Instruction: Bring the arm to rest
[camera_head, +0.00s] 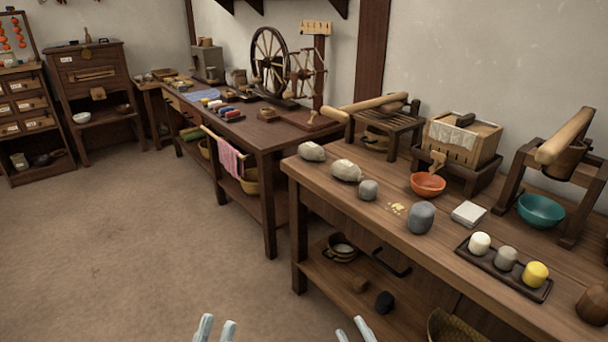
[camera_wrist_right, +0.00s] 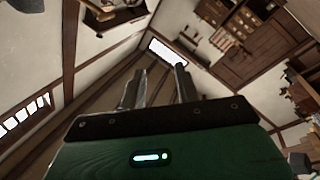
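My left gripper (camera_head: 215,328) shows only its pale fingertips at the bottom edge of the head view. The fingertips are apart with nothing between them. My right gripper (camera_head: 354,329) shows its fingertips further right at the same edge, also apart and empty. In the right wrist view the right gripper's (camera_wrist_right: 160,84) two fingers stand clearly apart with nothing between them. That view faces the ceiling, upper walls and a door. Both grippers are in front of the workbench (camera_head: 330,190) and touch nothing I can see. The arms themselves are hidden below the head view.
A second table behind holds a spinning wheel (camera_head: 270,62). Shelves stand at far left. The floor (camera_head: 140,240) at left is clear.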

